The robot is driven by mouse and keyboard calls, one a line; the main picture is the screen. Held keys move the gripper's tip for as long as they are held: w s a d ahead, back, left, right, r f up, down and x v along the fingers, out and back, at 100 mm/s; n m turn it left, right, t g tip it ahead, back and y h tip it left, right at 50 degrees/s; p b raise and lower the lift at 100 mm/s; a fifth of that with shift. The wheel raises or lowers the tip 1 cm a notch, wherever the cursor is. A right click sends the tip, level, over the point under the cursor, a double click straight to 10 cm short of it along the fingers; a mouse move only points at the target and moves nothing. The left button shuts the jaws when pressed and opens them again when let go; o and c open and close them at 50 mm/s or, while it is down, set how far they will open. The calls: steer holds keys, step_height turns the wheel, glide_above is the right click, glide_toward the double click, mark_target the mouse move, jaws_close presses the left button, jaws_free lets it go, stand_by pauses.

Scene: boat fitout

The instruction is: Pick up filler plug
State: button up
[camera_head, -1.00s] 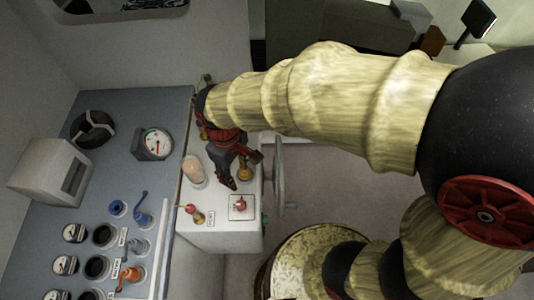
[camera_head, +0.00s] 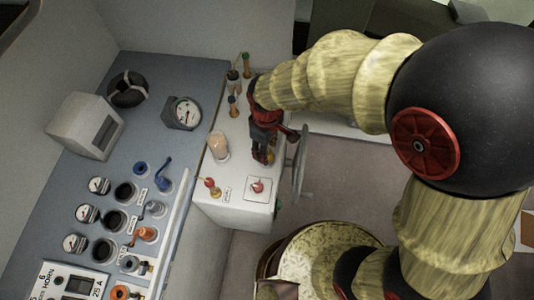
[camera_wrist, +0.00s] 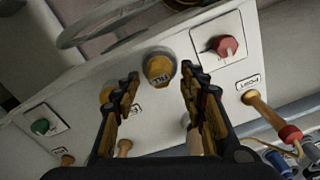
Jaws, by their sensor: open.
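The filler plug (camera_wrist: 158,68) is a round yellow-brown cap with dark lettering that reads like FILL, set in a collar on a white panel. In the wrist view it sits just beyond and between the fingertips of my gripper (camera_wrist: 160,84). The gripper is open, with one finger on each side, and nothing is held. I cannot tell the exact gap to the plug. In the head view my gripper (camera_head: 262,154) points down over the white console top (camera_head: 238,140), and it mostly hides the plug there.
A red rotary switch (camera_wrist: 226,46) sits close to the right of the plug. A red-tipped lever (camera_wrist: 270,115) stands further right and a green knob (camera_wrist: 40,126) lies left. A handwheel (camera_head: 300,160) stands beside the console. A pale cylinder (camera_head: 218,146) stands left of my gripper.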

steer(key=shift+f, duration=1.25)
steer(key=c, duration=0.3)
steer(key=c, duration=0.7)
jaws_close()
